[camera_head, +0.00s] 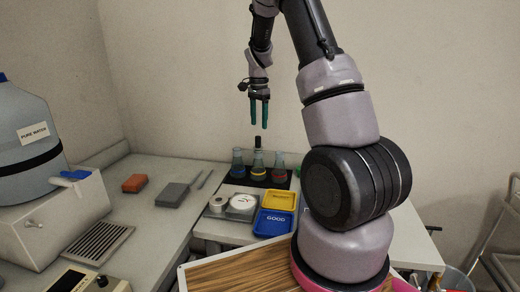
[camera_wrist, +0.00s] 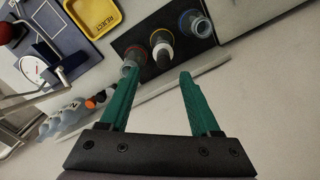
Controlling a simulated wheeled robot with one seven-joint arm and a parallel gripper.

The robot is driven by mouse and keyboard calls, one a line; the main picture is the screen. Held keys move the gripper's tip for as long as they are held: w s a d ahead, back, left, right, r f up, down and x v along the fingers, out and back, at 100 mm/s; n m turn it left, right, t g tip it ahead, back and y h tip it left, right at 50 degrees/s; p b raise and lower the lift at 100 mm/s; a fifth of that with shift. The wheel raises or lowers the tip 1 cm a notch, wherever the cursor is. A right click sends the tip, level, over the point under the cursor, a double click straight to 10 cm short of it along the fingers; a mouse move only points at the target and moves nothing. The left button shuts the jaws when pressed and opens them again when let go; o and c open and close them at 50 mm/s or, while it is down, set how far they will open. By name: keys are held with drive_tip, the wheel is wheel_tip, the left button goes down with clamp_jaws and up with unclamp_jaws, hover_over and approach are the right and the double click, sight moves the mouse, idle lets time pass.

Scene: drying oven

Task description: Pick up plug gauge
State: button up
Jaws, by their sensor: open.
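My gripper (camera_head: 259,125) points down above the row of flasks, its two teal fingers apart and empty; it also shows in the wrist view (camera_wrist: 158,78). A short black upright cylinder (camera_head: 258,141) stands below the fingertips, above or behind the middle flask. It may be the plug gauge, but its shape is too small to be sure. Three flasks with coloured rings, including the middle flask (camera_head: 258,167), stand on a dark mat (camera_head: 278,183). In the wrist view the middle flask (camera_wrist: 161,40) has a pale, dark-topped thing at its mouth.
A yellow tray (camera_head: 280,200) and a blue GOOD tray (camera_head: 273,222) lie in front of the flasks. A white dial (camera_head: 242,203) is left of them. A grey block (camera_head: 173,195) and an orange block (camera_head: 134,183) lie on the left bench. A wall stands behind.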

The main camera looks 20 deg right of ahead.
sight(258, 137)
drive_tip(key=f, duration=0.7)
drive_tip(key=shift+w+a+f, duration=0.1)
drive_tip(key=shift+w+f, duration=0.15)
clamp_jaws()
